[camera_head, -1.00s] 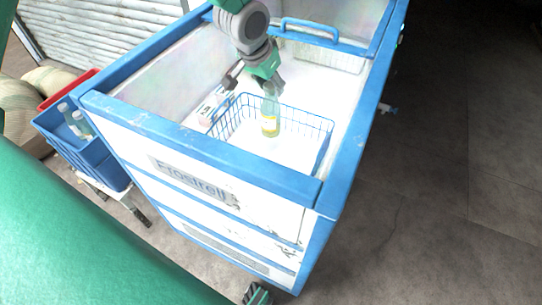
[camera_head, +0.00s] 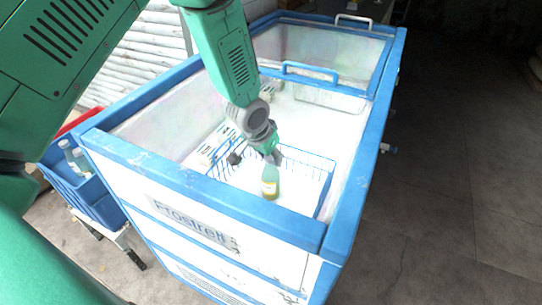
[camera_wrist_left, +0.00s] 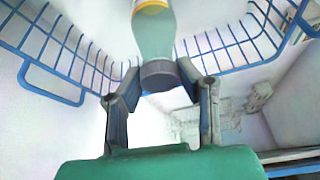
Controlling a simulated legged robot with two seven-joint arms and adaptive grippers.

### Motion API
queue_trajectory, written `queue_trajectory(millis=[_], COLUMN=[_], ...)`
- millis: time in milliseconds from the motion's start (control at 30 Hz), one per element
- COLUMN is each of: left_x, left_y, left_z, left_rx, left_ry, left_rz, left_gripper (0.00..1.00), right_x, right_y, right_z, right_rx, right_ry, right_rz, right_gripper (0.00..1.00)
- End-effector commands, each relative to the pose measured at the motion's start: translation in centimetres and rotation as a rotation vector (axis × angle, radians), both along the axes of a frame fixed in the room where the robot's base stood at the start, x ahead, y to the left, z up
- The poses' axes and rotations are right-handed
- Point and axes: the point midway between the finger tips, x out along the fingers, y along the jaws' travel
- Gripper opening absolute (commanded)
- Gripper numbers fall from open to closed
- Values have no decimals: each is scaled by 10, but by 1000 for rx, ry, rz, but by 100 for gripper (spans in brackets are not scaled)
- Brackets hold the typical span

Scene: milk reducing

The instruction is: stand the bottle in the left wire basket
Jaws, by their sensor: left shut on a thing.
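The bottle (camera_head: 270,184) is pale green and clear with a yellow label and a grey cap. My left gripper (camera_head: 266,156) is shut on its capped end and holds it roughly upright inside the outline of the blue wire basket (camera_head: 325,178) in the chest freezer. In the left wrist view the gripper (camera_wrist_left: 160,76) has a finger on each side of the cap, with the bottle (camera_wrist_left: 155,38) stretching away and basket wires (camera_wrist_left: 50,84) on both sides. I cannot tell whether the bottle's base touches the basket floor. My right gripper is out of view.
The freezer's blue front rim (camera_head: 215,201) stands close in front of the basket. A pale wire basket (camera_head: 330,97) is farther back, near a blue handle (camera_head: 310,69). Pale boxes (camera_head: 216,143) lie left of the basket. A blue crate (camera_head: 97,200) with bottles stands outside at left.

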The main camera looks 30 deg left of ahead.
Motion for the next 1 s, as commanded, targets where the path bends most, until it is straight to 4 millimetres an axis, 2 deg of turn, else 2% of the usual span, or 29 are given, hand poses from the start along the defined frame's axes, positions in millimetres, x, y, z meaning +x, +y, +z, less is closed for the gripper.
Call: queue_trajectory(millis=[67,100,133,433,567,1000], left_x=[0,0,0,0,-3,-36], left_y=[0,0,0,0,1,5], left_z=[-1,-1,-1,0,9,90], left_rx=[0,0,0,0,-1,-1], left_ry=[-1,0,0,0,-1,-2], left_rz=[0,0,0,0,1,1], left_gripper=[0,44,51,51,51,51], right_x=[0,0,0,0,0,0], right_y=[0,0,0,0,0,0], right_z=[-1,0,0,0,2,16], right_rx=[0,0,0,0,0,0], right_ry=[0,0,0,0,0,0], right_rz=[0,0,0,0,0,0], right_gripper=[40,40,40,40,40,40])
